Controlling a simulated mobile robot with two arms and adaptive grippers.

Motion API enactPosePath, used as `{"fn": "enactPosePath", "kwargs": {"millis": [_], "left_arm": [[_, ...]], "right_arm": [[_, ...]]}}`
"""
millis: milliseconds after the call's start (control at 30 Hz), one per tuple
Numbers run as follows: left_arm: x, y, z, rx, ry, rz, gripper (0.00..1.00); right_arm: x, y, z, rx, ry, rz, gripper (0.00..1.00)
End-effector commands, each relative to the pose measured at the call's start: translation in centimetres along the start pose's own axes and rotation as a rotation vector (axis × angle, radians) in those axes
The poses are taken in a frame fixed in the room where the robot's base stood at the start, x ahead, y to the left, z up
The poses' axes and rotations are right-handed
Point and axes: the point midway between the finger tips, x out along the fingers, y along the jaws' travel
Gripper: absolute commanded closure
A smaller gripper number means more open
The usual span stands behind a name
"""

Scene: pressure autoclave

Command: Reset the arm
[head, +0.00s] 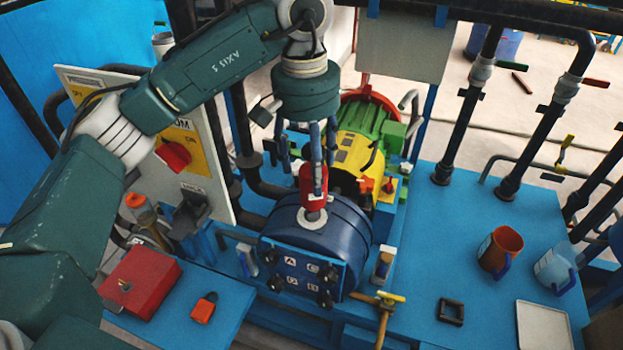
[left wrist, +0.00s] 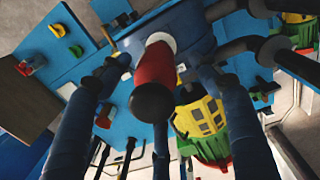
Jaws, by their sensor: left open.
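My left gripper (head: 314,170) hangs from the green arm, pointing down over the blue cylindrical vessel (head: 312,240). Its fingers are open, on either side of a red handle (head: 313,186) that stands on a pale round base on top of the vessel. In the left wrist view the open fingers of my left gripper (left wrist: 165,75) flank the red handle (left wrist: 157,65) and its dark round end. Whether a finger touches the handle cannot be told. My right gripper is not in view.
A yellow and green motor (head: 362,140) stands behind the vessel. A panel with a red knob (head: 174,154) is at left, close to my arm. A red box (head: 140,281) and red padlock (head: 204,308) lie front left. An orange mug (head: 500,250) and white tray (head: 543,326) are at right.

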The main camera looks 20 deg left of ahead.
Motion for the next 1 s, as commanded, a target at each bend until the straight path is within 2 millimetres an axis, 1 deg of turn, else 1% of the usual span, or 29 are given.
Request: {"fn": "enactPosePath", "kwargs": {"millis": [33, 200, 667, 767, 1000], "left_arm": [[-0.6, 0.0, 0.0, 0.001, 0.001, 0.000, 0.37], [-1.4, 0.1, 0.1, 0.001, 0.000, 0.000, 0.37], [-1.5, 0.1, 0.1, 0.002, -0.001, 0.000, 0.37], [-2.4, 0.1, 0.1, 0.002, 0.000, 0.000, 0.37], [-6.6, 0.3, 0.1, 0.002, -0.001, 0.000, 0.37]], "right_arm": [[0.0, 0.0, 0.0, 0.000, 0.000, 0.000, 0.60], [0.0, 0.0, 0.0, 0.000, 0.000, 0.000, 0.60], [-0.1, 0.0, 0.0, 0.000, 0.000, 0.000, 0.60], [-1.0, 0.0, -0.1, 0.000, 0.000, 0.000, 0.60], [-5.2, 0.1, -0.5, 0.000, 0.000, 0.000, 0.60]]}}
